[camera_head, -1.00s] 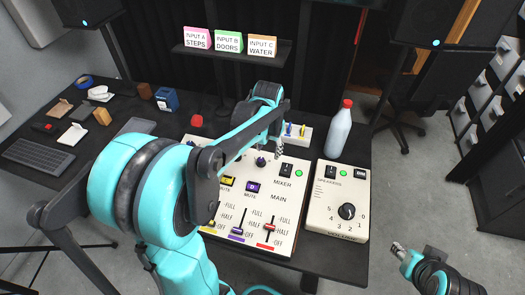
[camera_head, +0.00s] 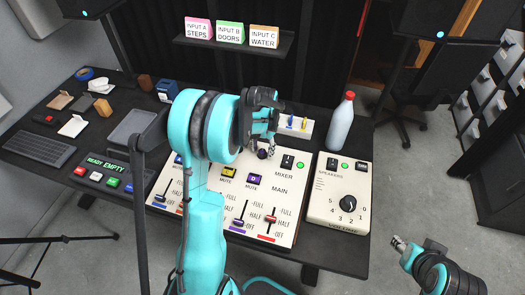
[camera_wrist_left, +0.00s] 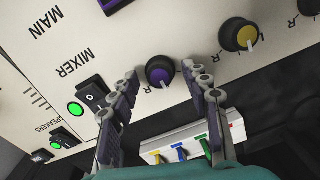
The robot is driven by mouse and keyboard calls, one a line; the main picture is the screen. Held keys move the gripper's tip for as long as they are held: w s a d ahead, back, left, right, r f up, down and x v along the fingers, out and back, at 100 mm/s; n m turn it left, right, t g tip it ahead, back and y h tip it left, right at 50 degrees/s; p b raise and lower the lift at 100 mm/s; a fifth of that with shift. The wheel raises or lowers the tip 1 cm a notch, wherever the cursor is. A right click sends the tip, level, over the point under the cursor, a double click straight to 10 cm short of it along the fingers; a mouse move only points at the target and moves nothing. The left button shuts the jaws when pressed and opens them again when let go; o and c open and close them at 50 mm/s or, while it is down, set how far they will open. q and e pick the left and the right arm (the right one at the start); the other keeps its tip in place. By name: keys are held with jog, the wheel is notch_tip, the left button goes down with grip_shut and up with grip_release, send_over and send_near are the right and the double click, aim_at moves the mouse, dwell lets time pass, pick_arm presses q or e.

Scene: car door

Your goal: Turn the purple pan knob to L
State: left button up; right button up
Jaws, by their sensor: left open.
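The purple pan knob (camera_head: 262,154) is near the top of the mixer panel (camera_head: 285,225). In the left wrist view the knob (camera_wrist_left: 160,72) is dark with a purple cap, and its white pointer line points toward the bottom of the picture. My left gripper (camera_head: 262,145) is open above the knob. In the left wrist view its two fingers (camera_wrist_left: 166,82) lie to either side of the knob, with visible gaps; whether they touch it I cannot tell. The letters beside the purple knob are partly hidden. My right gripper (camera_head: 399,243) is at the lower right, away from the panel.
A yellow knob (camera_wrist_left: 238,35) is beside the purple one. A mixer switch (camera_head: 287,162) is also close by. A strip with colored plugs (camera_head: 295,127) is behind the panel. A bottle (camera_head: 340,124) and the speaker volume box (camera_head: 340,195) stand to the right.

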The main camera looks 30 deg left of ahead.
pick_arm(q)
jog(key=shift+c, duration=0.3)
grip_shut()
jog(key=n, duration=0.5)
jog(key=shift+a+n+h, duration=0.1)
jog(key=shift+n+h, duration=0.2)
jog(key=shift+h, duration=0.1)
jog(key=n, duration=0.6)
jog(key=shift+t+h, duration=0.3)
jog(key=shift+t, duration=0.1)
